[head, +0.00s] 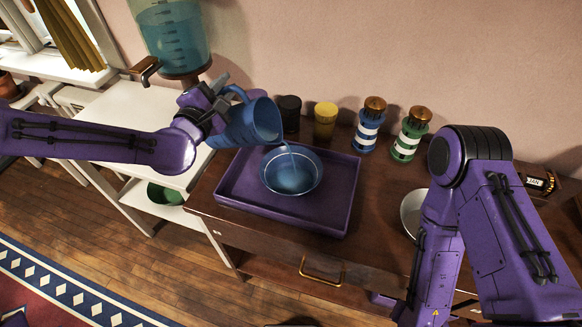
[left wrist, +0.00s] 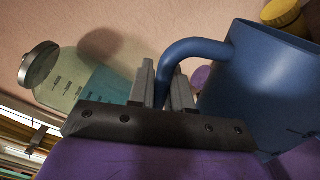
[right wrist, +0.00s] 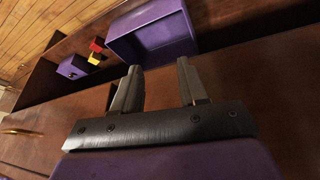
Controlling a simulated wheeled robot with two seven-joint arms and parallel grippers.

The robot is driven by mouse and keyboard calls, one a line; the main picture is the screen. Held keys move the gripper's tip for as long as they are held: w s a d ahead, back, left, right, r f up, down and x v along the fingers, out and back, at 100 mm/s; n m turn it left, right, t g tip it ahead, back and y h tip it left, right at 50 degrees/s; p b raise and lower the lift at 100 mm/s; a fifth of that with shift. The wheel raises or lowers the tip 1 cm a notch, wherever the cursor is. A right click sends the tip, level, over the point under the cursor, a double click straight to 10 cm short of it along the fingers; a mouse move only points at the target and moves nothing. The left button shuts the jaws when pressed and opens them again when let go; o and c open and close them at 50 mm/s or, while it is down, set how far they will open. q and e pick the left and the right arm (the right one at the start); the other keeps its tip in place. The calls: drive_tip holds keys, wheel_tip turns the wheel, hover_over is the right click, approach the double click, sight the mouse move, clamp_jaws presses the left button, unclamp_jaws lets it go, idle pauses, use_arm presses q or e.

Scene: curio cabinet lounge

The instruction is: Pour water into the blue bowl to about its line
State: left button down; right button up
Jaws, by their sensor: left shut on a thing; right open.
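A blue bowl (head: 291,178) sits in the purple tray (head: 232,187) on the brown cabinet. Bluish water shows inside it; I cannot make out its line. My left gripper (head: 213,108) is shut on the handle of a blue pitcher (head: 250,125). The pitcher is tilted, its mouth toward the bowl, and a thin stream of water falls from its lip into the bowl. The pitcher and its handle also show in the left wrist view (left wrist: 250,85), between the left gripper's fingers (left wrist: 162,85). My right gripper (right wrist: 160,85) is open and empty in the right wrist view.
A water dispenser (head: 177,40) with a tap stands behind the left arm. A black cup (head: 289,112), yellow cup (head: 325,120), blue striped jar (head: 368,128) and green striped jar (head: 409,137) line the back. A pale dish (head: 411,212) is partly hidden by my right arm.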

use_arm(q)
drive_tip(key=shift+s+d+f+m+b, duration=0.15)
drive_tip(key=shift+d+m+b, duration=0.1)
drive_tip(key=shift+d+m, duration=0.3)
drive_tip(key=shift+s+d+f+m+b, duration=0.15)
drive_tip(key=shift+d+m+b, duration=0.1)
drive_tip(key=shift+d+m, duration=0.25)
idle(3.9)
drive_tip(key=shift+w+a+f+n+b, duration=0.3)
drive_tip(key=shift+a+f+n+b, duration=0.35)
drive_tip(key=shift+a+f+n, duration=0.25)
drive_tip(key=shift+w+a+n, duration=0.1)
drive_tip(key=shift+a+n, duration=0.3)
drive_tip(key=shift+n, duration=0.05)
drive_tip(key=shift+d, duration=0.1)
